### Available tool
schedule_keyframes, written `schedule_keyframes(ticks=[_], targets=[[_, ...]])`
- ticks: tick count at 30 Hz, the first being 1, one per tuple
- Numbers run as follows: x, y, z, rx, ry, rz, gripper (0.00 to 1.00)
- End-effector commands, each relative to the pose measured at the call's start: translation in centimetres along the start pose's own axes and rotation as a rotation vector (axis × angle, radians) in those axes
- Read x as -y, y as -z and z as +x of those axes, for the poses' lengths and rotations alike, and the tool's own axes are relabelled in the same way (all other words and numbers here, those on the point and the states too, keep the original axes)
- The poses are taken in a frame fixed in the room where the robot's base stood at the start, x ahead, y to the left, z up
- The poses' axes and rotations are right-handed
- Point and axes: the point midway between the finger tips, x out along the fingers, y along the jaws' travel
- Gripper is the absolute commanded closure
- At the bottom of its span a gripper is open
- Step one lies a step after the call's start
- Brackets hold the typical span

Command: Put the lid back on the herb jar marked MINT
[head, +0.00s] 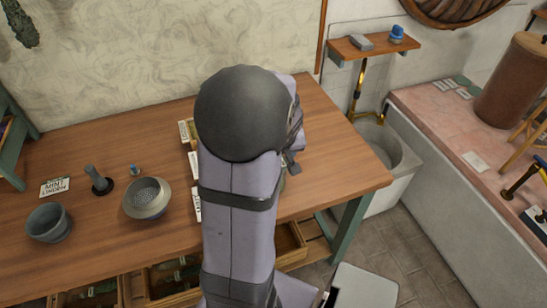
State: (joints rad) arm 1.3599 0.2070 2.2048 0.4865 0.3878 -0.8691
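My arm covers the middle of the wooden table, and the herb jar marked MINT and its lid cannot be made out; they may be hidden behind it. A card (55,187) at the table's left reads MINT and LINDEN. Small label cards (195,164) stand or lie along the left side of my arm, with lettering too small to read. My gripper (291,163) is mostly hidden behind my arm; only dark parts show at its right edge. I cannot see its fingertips or whether it holds anything.
On the table's (335,165) left are a grey bowl (48,222), a strainer bowl (147,198), a grey upright tool (98,180) on a dark base and a tiny blue-topped item (135,171). The table's right end looks clear. A wall shelf (372,47) hangs beyond it.

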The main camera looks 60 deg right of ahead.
Motion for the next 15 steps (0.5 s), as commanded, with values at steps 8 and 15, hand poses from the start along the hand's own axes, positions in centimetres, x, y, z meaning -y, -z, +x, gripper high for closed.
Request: schedule_keyframes(ticks=[8,15], targets=[[-0.01,0.02,-0.02,0.0,0.0,0.0,0.31],[-0.01,0.01,-0.01,0.0,0.0,0.0,0.14]])
